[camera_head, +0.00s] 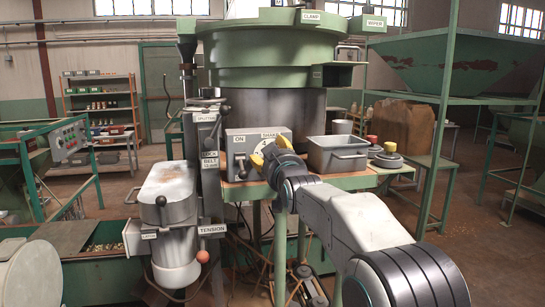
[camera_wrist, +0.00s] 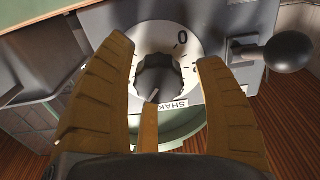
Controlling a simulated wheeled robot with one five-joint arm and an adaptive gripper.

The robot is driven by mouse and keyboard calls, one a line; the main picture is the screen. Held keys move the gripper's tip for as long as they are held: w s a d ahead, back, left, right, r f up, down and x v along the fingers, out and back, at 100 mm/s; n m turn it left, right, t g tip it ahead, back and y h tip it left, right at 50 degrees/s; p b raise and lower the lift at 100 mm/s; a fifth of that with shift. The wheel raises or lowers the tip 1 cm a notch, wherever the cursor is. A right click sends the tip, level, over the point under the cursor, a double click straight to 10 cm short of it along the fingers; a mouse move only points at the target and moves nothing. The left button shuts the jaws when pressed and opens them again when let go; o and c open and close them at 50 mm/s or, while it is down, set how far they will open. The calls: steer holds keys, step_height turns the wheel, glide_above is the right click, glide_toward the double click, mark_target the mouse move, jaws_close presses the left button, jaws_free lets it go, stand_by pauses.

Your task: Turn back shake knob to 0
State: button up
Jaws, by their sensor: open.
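The shake knob (camera_wrist: 158,76) is dark and ribbed, on a round white dial (camera_wrist: 185,45) with a printed 0 at its upper right. A pale mark on the knob faces its lower side, away from the 0. The SHAKE label (camera_wrist: 172,106) is partly covered by a finger. My gripper (camera_wrist: 165,65) is open, its yellow-brown fingers on either side of the knob and another finger below it; I cannot tell whether any touches. In the head view my gripper (camera_head: 267,158) is in front of the grey control box (camera_head: 237,146), hiding much of its dial.
A black ball-ended lever (camera_wrist: 288,52) sticks out right of the dial in the wrist view. In the head view, a grey bin (camera_head: 338,160) stands right of the box on the green-edged bench (camera_head: 350,183). The TENSION column (camera_head: 208,165) stands close on the left.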

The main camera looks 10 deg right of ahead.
steer(key=shift+c, duration=0.2)
steer(key=c, duration=0.6)
steer(key=shift+r, duration=0.15)
steer(key=c, duration=0.5)
steer(key=shift+c, duration=0.2)
